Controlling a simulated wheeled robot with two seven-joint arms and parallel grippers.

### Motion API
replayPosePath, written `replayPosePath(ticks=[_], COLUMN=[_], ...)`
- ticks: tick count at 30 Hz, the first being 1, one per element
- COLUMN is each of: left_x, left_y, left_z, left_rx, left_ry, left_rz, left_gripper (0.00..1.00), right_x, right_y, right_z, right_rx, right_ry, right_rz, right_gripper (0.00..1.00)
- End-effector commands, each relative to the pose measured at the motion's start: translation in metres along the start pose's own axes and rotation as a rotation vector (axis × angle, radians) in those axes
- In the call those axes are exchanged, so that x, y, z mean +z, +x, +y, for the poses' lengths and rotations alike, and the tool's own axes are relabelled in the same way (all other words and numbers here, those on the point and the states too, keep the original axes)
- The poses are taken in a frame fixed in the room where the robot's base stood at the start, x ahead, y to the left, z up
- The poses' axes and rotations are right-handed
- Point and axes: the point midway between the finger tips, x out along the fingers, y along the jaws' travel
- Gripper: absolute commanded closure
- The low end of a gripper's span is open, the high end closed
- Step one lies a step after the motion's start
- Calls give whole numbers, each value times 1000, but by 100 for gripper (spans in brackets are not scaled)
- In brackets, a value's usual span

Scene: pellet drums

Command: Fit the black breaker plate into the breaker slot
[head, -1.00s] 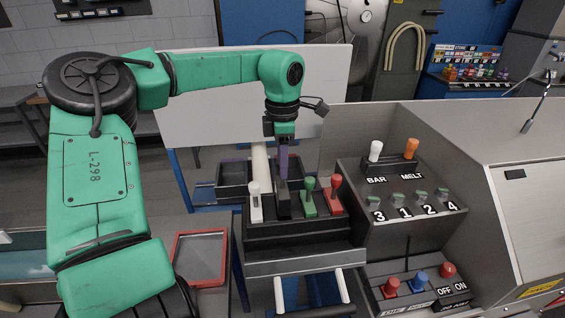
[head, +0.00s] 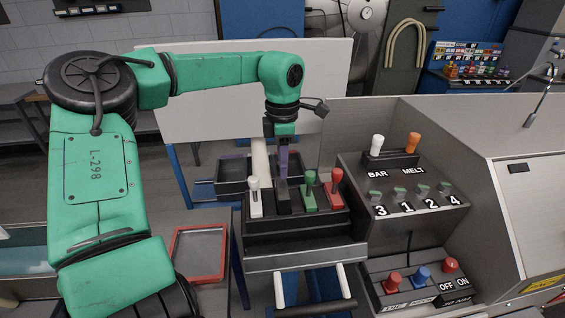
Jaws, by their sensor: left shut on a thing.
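The black breaker plate (head: 284,203) stands in a dark rack (head: 292,229) at the middle of the head view, between a white-handled plate (head: 255,200) and a green-handled plate (head: 309,196). My left gripper (head: 283,178) points down from above and is shut on the black plate's top. The fingers hide part of its handle. The plate appears upright, with its lower end in or just over the rack; I cannot tell which. I cannot make out for sure which opening is the breaker slot. My right gripper is out of view.
A red-handled plate (head: 334,194) stands at the rack's right end. To the right are a panel (head: 349,184) labelled BAR and MELT with white and orange handles, and a lower box (head: 398,300) with red and blue knobs. A red-rimmed tray (head: 175,277) lies left.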

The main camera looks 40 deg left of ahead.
Motion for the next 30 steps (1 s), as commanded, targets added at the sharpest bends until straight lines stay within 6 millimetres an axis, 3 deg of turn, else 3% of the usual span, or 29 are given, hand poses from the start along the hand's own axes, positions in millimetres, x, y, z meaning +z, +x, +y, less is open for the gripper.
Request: replayPosePath(ticks=[30], left_x=[0], left_y=[23], left_z=[0], left_rx=[1], left_ry=[0], left_rz=[-1], left_gripper=[100], right_x=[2], right_y=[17], right_z=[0], right_rx=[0], right_ry=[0], right_rz=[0], right_gripper=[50])
